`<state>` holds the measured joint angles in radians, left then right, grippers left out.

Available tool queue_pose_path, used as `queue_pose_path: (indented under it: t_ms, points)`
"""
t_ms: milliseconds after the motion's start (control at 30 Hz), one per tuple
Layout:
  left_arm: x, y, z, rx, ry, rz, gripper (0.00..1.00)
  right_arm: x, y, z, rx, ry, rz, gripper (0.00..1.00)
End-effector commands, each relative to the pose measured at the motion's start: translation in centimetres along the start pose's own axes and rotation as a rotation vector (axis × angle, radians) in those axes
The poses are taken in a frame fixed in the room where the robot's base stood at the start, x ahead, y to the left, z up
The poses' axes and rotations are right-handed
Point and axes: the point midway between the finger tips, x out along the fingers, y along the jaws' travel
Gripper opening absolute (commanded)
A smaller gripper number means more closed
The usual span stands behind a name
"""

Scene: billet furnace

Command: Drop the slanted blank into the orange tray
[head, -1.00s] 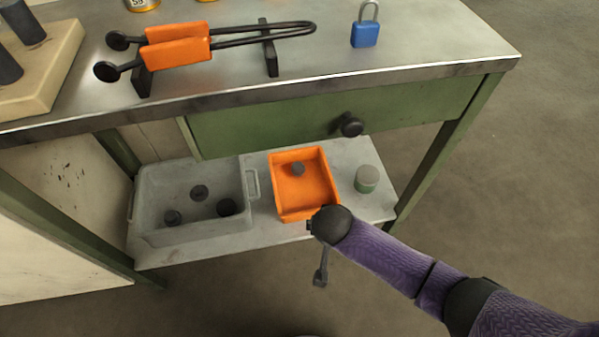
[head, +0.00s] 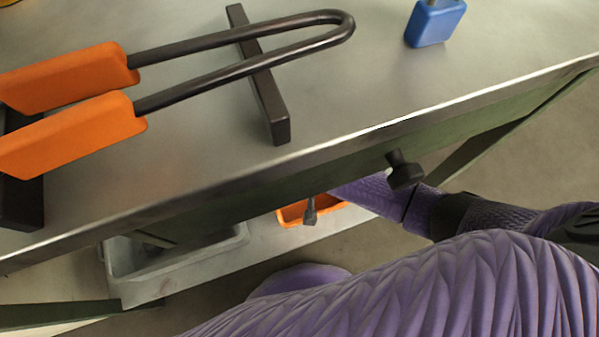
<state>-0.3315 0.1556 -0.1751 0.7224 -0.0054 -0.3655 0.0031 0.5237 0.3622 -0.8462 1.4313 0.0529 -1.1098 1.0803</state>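The orange tray (head: 291,214) shows in part below the workbench edge, on the low shelf; the rest is hidden. A dark finger-like part of my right gripper (head: 310,211) hangs in front of or over the tray; I cannot tell which. The purple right forearm passes under the bench edge, and most of that gripper is hidden. Whether it is open or holds anything does not show. No blank can be made out clearly in this view, slanted or otherwise. My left gripper is not in view.
A grey bin (head: 120,262) stands left of the tray, with a dark shape inside. The bench top edge and drawer knob (head: 405,172) overhang the shelf. Orange-handled tongs (head: 75,132) lie on a rest, and a blue padlock (head: 436,22) sits on top.

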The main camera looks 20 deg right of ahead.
Motion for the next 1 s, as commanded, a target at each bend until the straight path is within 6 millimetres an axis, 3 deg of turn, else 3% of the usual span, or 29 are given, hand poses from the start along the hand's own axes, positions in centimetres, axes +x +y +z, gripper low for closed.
queue_pose_path:
  t_ms: [200,500,533,600,833,1000]
  points:
    - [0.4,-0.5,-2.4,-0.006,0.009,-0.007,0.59,1.4,0.0,0.5,0.000,0.001,0.000,0.00]
    - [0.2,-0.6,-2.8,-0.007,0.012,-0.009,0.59,1.4,0.0,0.5,0.000,0.003,0.000,0.00]
    - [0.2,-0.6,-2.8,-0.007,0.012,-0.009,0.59,1.4,0.0,0.5,0.000,0.003,0.000,0.91]
    - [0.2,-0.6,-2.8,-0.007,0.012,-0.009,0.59,1.4,0.0,0.5,0.000,0.003,0.000,1.00]
    - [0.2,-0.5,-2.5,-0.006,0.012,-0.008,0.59,1.2,0.0,0.5,0.000,0.002,0.000,1.00]
    - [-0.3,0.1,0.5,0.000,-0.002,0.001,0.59,-0.9,-0.1,0.2,0.000,0.007,-0.002,1.00]
